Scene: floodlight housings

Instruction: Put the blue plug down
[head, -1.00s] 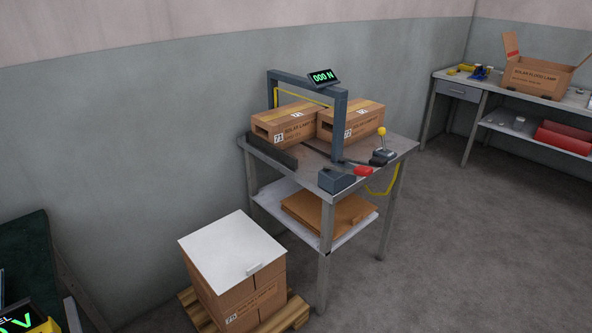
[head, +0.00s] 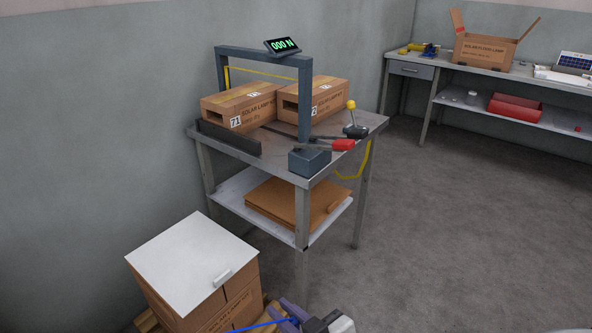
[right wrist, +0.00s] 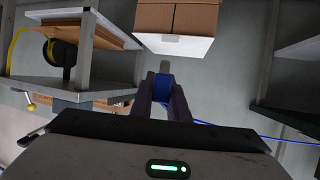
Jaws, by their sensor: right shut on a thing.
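My right gripper (head: 292,313) is at the bottom edge of the head view, in front of the bench and right of the stacked cartons. Its purple fingers also show in the right wrist view (right wrist: 162,92). They are shut on the blue plug (right wrist: 164,81), which has a grey end pointing away from the gripper. A blue cable (head: 262,326) runs left from the gripper in the head view; it also shows in the right wrist view (right wrist: 240,133). The plug is held in the air. My left gripper is not in view.
A steel bench (head: 325,165) carries two lamp cartons (head: 238,107), a grey frame with a "000 N" display (head: 283,45) and red-handled tool (head: 342,145). Cartons under a white sheet (head: 190,255) stand front left. A far bench (head: 410,70) is at the back right. Floor on the right is clear.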

